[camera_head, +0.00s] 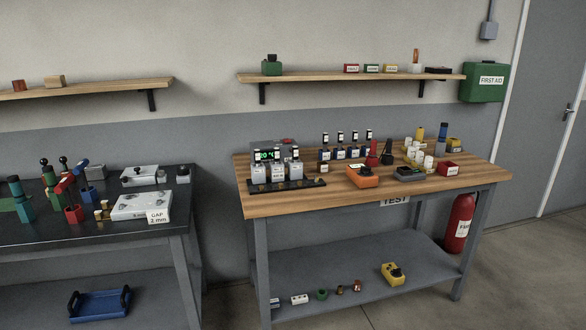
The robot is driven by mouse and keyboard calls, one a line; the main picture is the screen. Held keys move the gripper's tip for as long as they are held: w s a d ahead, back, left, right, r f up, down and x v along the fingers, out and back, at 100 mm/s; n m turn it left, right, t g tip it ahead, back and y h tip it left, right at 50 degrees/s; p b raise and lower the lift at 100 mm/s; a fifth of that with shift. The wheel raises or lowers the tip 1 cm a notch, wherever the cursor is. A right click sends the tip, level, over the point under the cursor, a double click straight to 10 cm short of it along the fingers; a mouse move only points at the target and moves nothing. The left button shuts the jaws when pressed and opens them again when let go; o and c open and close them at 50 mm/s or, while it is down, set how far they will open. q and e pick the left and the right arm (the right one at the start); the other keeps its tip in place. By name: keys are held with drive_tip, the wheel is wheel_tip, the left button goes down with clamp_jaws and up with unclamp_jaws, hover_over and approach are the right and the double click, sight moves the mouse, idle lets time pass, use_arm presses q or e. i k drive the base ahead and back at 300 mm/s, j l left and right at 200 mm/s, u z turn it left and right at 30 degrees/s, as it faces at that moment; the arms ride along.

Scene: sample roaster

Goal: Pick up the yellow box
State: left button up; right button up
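A yellow box (393,274) with dark round parts on it sits on the grey lower shelf of the wooden bench, towards the right end. A second yellow and dark item (454,146) stands at the back right of the bench top, partly hidden by things around it. Neither of my grippers is in view.
The wooden bench top (285,208) holds bottles, an orange device (362,177) and white cups. Small items line the lower shelf left of the yellow box. Open floor lies in front.

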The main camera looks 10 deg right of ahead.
sight(394, 280)
drive_tip(key=i+l+z, duration=0.15)
drive_tip(key=i+z, duration=0.75)
drive_tip(key=i+j+z, duration=0.25)
drive_tip(key=i+z, duration=0.5)
drive_tip(key=i, duration=0.2)
drive_tip(key=i+z, duration=0.35)
drive_tip(key=i, duration=0.15)
drive_tip(key=i+l+u, duration=0.1)
drive_tip(key=i+u, duration=0.25)
drive_tip(key=i, duration=0.3)
drive_tip(key=i+u, duration=0.55)
drive_tip(key=u, duration=0.2)
